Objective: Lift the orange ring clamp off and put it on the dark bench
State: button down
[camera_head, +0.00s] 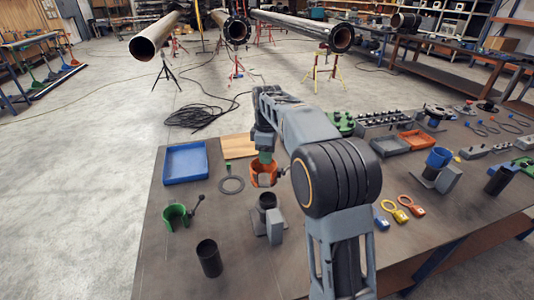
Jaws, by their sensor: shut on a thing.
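The orange ring clamp (264,179) is near the middle of the head view, with a dark lever on its right side. My gripper (264,160) reaches down from above and is shut on the clamp's upper edge; my arm partly hides the fingers. The clamp appears just above and behind a short dark pipe (267,201) held by a grey block stand (274,228), with a small gap between them in the picture. The dark bench (235,275) spreads beneath them, with bare surface at the front and left.
A green ring clamp (175,216) and a black cylinder (209,260) stand to the left. A flat dark ring (231,185), a blue tray (186,163) and a wooden board (240,146) lie behind. Yellow and orange tagged tools (401,207) lie right of my arm.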

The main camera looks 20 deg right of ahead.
jog(key=shift+r+p, duration=1.7)
jog(key=shift+r, duration=0.35)
